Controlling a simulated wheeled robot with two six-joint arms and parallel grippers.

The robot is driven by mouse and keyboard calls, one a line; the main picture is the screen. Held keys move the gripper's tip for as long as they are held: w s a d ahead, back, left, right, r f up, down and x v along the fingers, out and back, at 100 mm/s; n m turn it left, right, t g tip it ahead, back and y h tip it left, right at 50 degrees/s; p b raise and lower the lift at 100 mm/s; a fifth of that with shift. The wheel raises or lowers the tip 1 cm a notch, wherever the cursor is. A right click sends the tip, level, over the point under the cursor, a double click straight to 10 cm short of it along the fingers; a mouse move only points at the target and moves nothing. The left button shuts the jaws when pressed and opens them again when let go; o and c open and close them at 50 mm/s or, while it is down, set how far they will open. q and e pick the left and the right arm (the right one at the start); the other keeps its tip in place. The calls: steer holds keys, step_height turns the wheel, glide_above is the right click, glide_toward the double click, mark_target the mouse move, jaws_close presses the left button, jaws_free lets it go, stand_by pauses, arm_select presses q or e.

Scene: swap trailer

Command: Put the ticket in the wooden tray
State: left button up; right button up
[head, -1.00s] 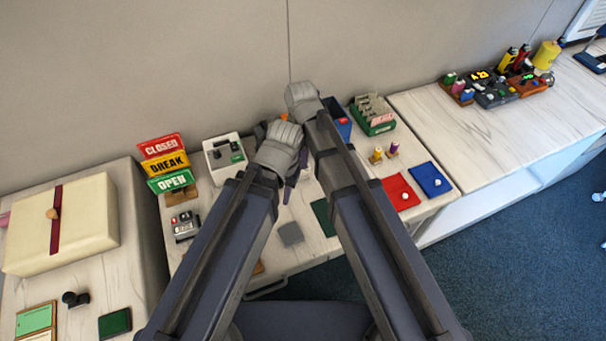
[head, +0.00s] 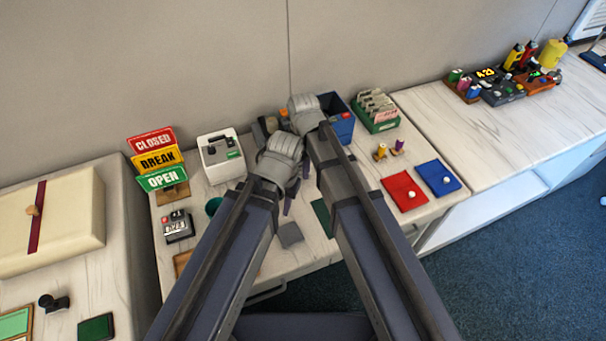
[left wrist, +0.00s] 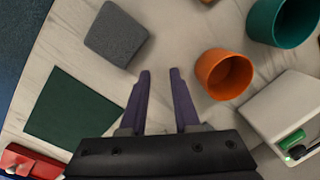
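I cannot make out a ticket in either view. A brown wooden edge (head: 181,263), perhaps the wooden tray, shows at the counter's front left, mostly hidden behind my left arm. My left gripper (left wrist: 160,72) is open and empty, its two purple fingers apart over bare counter. An orange cup (left wrist: 224,74) is beside its fingers, and a grey square pad (left wrist: 116,34) lies on the other side. My right wrist (head: 304,112) is just beyond the left one, in front of a blue bin (head: 342,125). Its fingers are hidden, so their state is unclear.
A white device (head: 221,156), a teal cup (left wrist: 283,20) and a stacked sign (head: 158,160) stand on the left. A green card holder (head: 380,126), red mat (head: 404,192) and blue mat (head: 438,177) are on the right. The right counter's front is clear.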

steer(key=shift+c, duration=0.2)
jaws_close()
stand_by(0.4)
